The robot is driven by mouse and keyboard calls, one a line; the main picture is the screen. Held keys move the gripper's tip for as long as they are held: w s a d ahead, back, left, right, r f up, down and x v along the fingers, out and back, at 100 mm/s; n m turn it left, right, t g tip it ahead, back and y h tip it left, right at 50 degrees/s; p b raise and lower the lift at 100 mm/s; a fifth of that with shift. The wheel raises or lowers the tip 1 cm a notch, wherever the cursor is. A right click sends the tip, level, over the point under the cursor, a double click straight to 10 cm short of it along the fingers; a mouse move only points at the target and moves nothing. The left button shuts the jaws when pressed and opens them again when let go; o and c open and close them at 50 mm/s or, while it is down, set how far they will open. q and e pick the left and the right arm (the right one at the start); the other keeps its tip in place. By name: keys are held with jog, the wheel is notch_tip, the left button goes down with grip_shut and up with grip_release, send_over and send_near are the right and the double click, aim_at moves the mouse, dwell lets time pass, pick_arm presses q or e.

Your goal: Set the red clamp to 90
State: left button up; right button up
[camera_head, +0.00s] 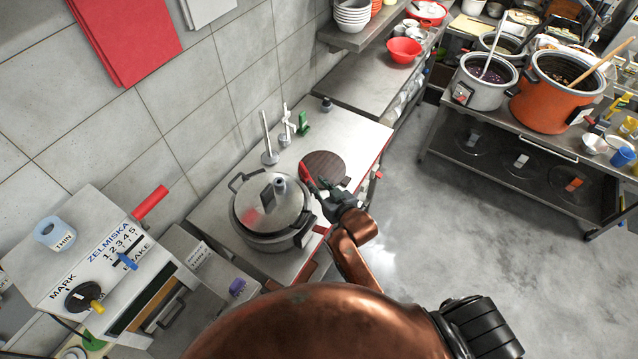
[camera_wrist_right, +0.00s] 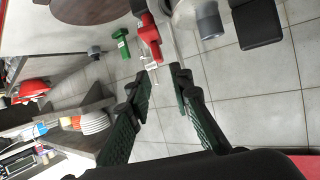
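The red clamp (camera_head: 308,176) shows in the head view just beside my right gripper's fingertips, above the counter between the lidded pot and the dark round board. In the right wrist view the red clamp (camera_wrist_right: 149,40) lies just beyond the fingertips, with a small pale label at its lower end. My right gripper (camera_head: 327,187) has its two dark green fingers apart, with a gap between the tips in the wrist view (camera_wrist_right: 162,73). I cannot tell whether a finger touches the clamp. No 90 marking is readable. My left gripper is not in view.
A lidded steel pot (camera_head: 270,233) stands left of the gripper on the counter. A green clamp (camera_head: 303,124) and thin stands (camera_head: 268,155) are near the wall. The round board (camera_head: 322,167) lies behind the gripper. Open floor (camera_head: 420,250) is at the right.

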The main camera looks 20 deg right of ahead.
aim_at(307, 178)
jog(key=f+m+y+b, duration=0.1)
jog(key=f, duration=0.1)
jog(key=s+d+f+m+y+b, duration=0.1)
jog(key=f+m, duration=0.1)
jog(key=d+f+m+y+b, duration=0.1)
jog(key=f, duration=0.1)
jog(key=shift+s+m+t+y+b, duration=0.3)
jog(key=shift+y+b, duration=0.05)
jog(key=shift+y, duration=0.05)
grip_shut()
jog(key=s+d+f+m+t+b, duration=0.1)
jog(key=s+d+m+t+b, duration=0.2)
jog(key=d+m, duration=0.55)
jog(key=w+a+m+p, duration=0.2)
jog(key=w+a+p, duration=0.2)
jog(key=w+a, duration=0.3)
jog(key=x, duration=0.2)
jog(key=shift+w, duration=0.45)
jog(key=shift+d+p, duration=0.1)
jog(key=shift+p, duration=0.25)
